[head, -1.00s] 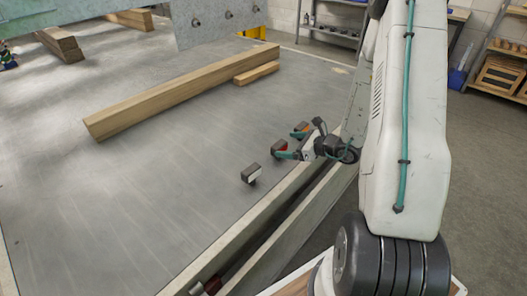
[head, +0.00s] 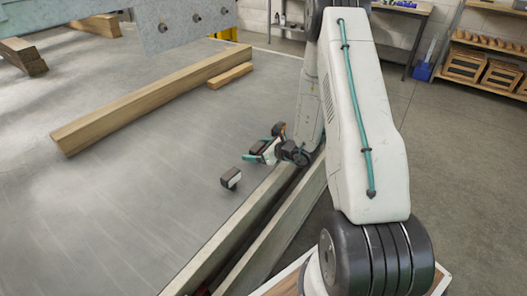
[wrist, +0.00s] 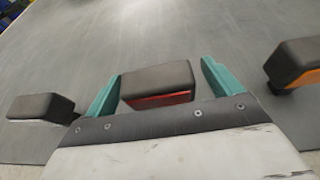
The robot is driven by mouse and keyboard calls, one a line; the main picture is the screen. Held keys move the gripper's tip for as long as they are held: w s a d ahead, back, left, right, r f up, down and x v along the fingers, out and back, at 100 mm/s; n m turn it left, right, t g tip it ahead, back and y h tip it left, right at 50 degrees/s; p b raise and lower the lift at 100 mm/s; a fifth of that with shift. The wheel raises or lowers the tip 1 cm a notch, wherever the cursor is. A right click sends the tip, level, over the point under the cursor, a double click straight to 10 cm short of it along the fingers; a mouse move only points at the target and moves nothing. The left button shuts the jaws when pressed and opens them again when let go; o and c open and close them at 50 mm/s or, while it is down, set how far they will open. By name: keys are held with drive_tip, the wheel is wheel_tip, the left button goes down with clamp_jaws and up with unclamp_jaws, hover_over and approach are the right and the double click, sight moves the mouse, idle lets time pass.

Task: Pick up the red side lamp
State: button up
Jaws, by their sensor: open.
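The red side lamp (wrist: 158,99) is a dark-capped block with a red strip on its near face. In the wrist view it sits between the two teal fingers of my gripper (wrist: 161,70), which is open. A small gap shows at the right finger; the left finger is very close to the lamp, and contact is unclear. In the head view my gripper (head: 260,151) is at the grey panel's right edge, and it partly hides the red lamp.
A white-bodied lamp (head: 231,179) with a dark cap stands left of my gripper. An orange lamp (wrist: 296,77) stands on the right in the wrist view. Wooden beams (head: 150,98) lie farther back on the grey panel (head: 110,210). A frame rail (head: 225,227) runs along the panel's edge.

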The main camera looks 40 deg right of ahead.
drive_tip(key=c, duration=1.2)
drive_tip(key=shift+o, duration=0.2)
drive_tip(key=shift+r, duration=0.1)
